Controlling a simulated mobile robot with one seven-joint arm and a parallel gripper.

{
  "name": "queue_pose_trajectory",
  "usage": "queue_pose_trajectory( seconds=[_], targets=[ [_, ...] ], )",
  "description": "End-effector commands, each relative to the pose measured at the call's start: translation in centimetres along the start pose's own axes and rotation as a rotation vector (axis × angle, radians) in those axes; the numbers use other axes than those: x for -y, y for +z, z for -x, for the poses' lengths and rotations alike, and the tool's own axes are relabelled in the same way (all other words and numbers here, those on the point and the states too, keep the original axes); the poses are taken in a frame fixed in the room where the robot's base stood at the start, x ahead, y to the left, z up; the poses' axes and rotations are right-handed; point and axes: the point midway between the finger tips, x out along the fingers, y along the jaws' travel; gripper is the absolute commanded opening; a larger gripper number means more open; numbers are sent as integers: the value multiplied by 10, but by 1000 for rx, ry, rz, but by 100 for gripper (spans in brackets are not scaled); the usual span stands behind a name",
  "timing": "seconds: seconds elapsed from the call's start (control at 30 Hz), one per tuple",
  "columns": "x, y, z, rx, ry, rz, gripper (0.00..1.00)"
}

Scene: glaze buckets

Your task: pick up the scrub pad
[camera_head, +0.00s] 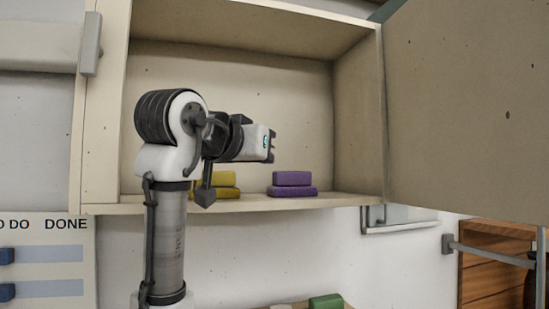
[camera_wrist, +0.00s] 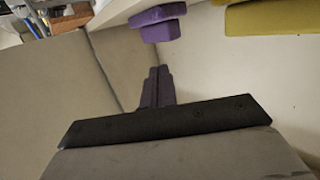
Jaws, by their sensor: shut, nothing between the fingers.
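Two yellow pads (camera_head: 217,185) lie stacked on the cabinet floor, partly behind my arm. Two purple pads (camera_head: 292,183) lie stacked to their right. A green block (camera_head: 326,301) shows at the bottom edge, below the cabinet. I cannot tell which of these is the scrub pad. My gripper (camera_head: 271,146) is shut and empty, in front of the cabinet opening, above and left of the purple stack in the picture. In the wrist view the shut fingers (camera_wrist: 157,88) point toward the purple pads (camera_wrist: 158,20), apart from them. The yellow pads (camera_wrist: 268,14) are at top right.
The cabinet (camera_head: 235,90) is open, with its large door (camera_head: 465,100) swung out on the right. Its side walls and floor edge (camera_head: 340,201) bound the space. A wooden drawer unit (camera_head: 490,265) stands lower right. The upper cabinet interior is clear.

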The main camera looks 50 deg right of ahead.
Motion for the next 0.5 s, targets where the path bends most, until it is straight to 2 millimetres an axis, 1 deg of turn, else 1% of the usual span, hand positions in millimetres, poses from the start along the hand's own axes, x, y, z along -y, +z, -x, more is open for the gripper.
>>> queue_pose_trajectory(
  seconds=[0.03, 0.17, 0.3, 0.5],
  targets=[
    [0, -4, -8, 3, 2, 1, 0],
    [0, -9, -34, 4, 2, 3, 0],
    [0, -14, -65, 3, 2, 3, 0],
    [0, -19, -104, 2, 1, 2, 0]
  ],
)
